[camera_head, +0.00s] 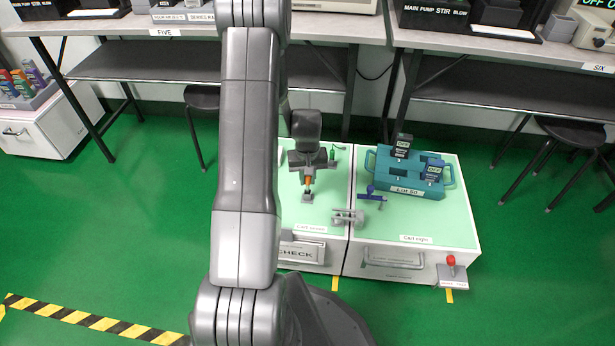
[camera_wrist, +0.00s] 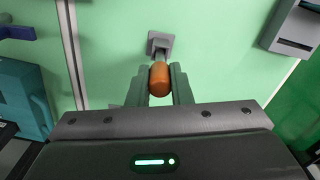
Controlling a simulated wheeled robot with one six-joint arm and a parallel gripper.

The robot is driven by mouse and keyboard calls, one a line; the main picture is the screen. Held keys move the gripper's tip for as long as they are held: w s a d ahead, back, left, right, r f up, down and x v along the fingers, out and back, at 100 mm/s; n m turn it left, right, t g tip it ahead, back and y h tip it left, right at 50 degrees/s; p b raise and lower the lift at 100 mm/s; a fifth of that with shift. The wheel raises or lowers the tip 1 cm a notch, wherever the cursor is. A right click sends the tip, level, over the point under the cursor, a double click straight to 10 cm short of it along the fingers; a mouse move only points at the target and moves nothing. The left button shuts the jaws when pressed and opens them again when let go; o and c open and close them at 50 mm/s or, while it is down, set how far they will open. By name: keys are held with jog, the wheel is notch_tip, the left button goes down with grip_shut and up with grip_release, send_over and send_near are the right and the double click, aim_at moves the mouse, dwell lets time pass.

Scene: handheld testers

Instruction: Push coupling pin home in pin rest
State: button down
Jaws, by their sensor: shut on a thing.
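The coupling pin shows an orange rounded grip (camera_wrist: 159,80) in the wrist view, and its orange part (camera_head: 308,181) also shows in the head view. My gripper (camera_wrist: 160,72) is shut on this orange grip, with one dark finger on each side. A small grey square block, which looks like the pin rest (camera_wrist: 160,41), lies just beyond the fingertips on the green cart top. It shows in the head view (camera_head: 307,198) right below the pin. A grey shank runs from the grip to the block. How deep it sits is hidden.
A teal carrier (camera_head: 410,185) with dark testers stands on the right cart (camera_head: 450,220). A blue-handled tool (camera_head: 371,194) and a grey fixture (camera_head: 347,216) lie between it and my gripper. A red knob (camera_head: 451,261) is at the front right. The green top around the block is mostly clear.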

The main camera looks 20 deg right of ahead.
jog(key=shift+f+b, duration=0.85)
jog(key=shift+f, duration=0.4)
jog(key=c, duration=1.2)
grip_release()
jog(key=shift+c, duration=0.2)
notch_tip(320, 180, up, 14)
jog(key=p, duration=0.4)
jog(key=shift+p, duration=0.35)
notch_tip(320, 180, down, 14)
jog(key=b, duration=0.4)
jog(key=shift+f+b, duration=0.1)
jog(key=shift+b, duration=0.25)
jog(key=shift+r, duration=0.4)
